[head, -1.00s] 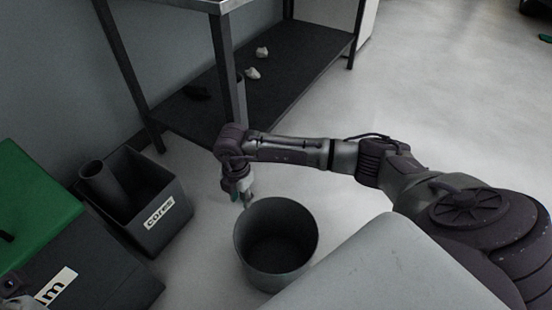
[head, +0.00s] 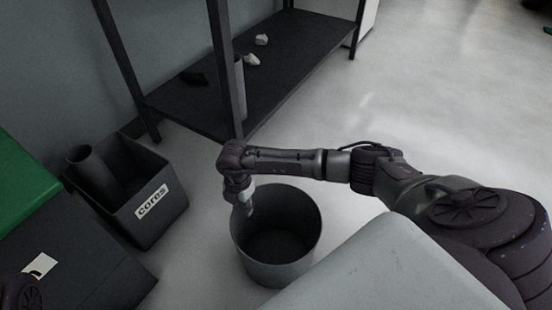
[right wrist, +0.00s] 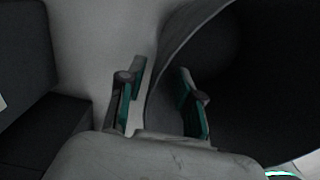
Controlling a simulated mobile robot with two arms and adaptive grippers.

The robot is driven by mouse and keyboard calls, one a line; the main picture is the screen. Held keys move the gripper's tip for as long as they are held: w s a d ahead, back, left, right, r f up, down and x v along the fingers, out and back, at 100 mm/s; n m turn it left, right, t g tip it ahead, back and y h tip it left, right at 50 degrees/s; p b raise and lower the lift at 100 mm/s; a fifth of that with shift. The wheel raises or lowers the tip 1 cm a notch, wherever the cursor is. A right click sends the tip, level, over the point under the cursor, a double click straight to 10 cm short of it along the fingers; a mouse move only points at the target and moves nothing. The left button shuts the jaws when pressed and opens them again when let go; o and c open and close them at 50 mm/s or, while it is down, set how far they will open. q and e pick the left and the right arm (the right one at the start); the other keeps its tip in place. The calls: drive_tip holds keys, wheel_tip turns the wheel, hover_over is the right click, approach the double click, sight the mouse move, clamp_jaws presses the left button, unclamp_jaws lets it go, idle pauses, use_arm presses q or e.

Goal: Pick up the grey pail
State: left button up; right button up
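The grey pail (head: 276,268) stands upright on the floor, open at the top and empty as far as I can see. My right gripper (head: 249,209) is at the left part of its rim, pointing down. In the right wrist view the pail (right wrist: 245,75) fills the right side. There my right gripper (right wrist: 161,72) is open, with one green-padded finger outside the pail's wall and the other inside. The wall runs between the fingers, and a gap shows on the outer side. My left gripper is not clearly in view.
A dark bin labelled "cores" (head: 176,212) with a tube in it stands left of the pail. Further left are a dark box (head: 85,265) and a green surface (head: 25,185). A shelf unit (head: 285,85) stands behind. Clear floor lies at right.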

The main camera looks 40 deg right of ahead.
drive_tip(key=shift+f, duration=0.5)
drive_tip(key=shift+r, duration=0.1)
clamp_jaws()
